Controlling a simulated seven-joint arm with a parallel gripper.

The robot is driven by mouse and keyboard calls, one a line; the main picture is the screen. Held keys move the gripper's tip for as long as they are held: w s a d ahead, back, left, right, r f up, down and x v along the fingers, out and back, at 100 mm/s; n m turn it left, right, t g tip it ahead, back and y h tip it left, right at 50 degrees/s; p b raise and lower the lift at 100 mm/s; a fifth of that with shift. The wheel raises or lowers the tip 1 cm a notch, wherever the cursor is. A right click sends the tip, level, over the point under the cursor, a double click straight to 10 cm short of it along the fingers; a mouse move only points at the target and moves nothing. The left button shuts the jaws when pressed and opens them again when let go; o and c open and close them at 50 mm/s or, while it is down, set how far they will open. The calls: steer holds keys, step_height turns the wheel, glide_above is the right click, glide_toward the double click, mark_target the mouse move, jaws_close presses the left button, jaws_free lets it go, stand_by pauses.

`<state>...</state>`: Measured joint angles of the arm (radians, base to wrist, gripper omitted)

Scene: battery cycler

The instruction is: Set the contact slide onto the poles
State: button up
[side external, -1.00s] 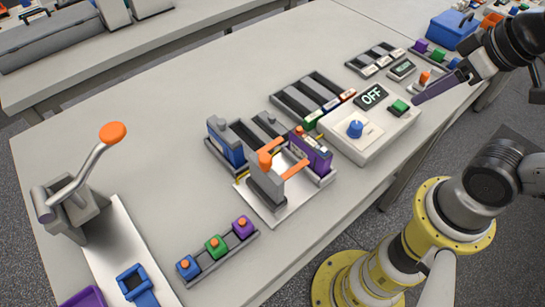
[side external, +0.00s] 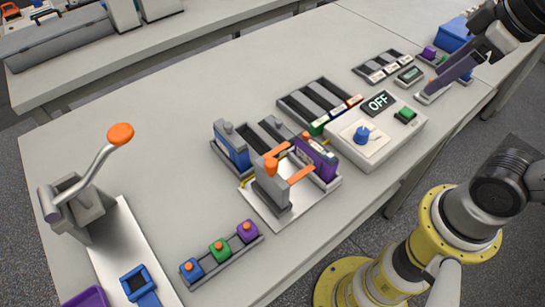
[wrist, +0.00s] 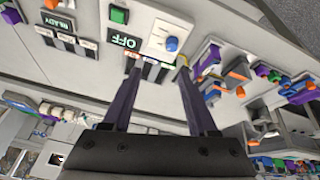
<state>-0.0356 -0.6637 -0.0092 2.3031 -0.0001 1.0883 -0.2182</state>
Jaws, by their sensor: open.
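The contact slide (side external: 269,178) is a grey upright block with an orange knob and two orange prongs. It stands on a white plate (side external: 298,207) at the front of a bay rack, in the middle of the side external view. The prongs point right towards a purple cell (side external: 319,158) in the rack's right bay. Whether they touch its poles is too small to tell. A blue cell (side external: 231,151) sits in the left bay. My gripper (side external: 432,91) is at the upper right, far from the slide. Its purple fingers are apart and empty in the wrist view (wrist: 157,69).
A white cycler box (side external: 376,138) with an OFF display, blue knob and green button stands between the slide and my gripper. A lever press (side external: 78,205) is at the left. A tray of three small cells (side external: 219,252) lies in front. The table's back left is clear.

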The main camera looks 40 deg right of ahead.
steer(key=w+a+r+n+g, duration=0.2)
steer(key=w+a+r+n, duration=0.3)
steer(key=w+a+r, duration=0.1)
steer(key=n+g, duration=0.3)
steer(key=n, duration=0.4)
glide_above(271, 161)
step_height(271, 161, down, 5)
step_height(271, 161, down, 13)
steer(key=shift+f, duration=0.1)
jaws_close()
stand_by(0.3)
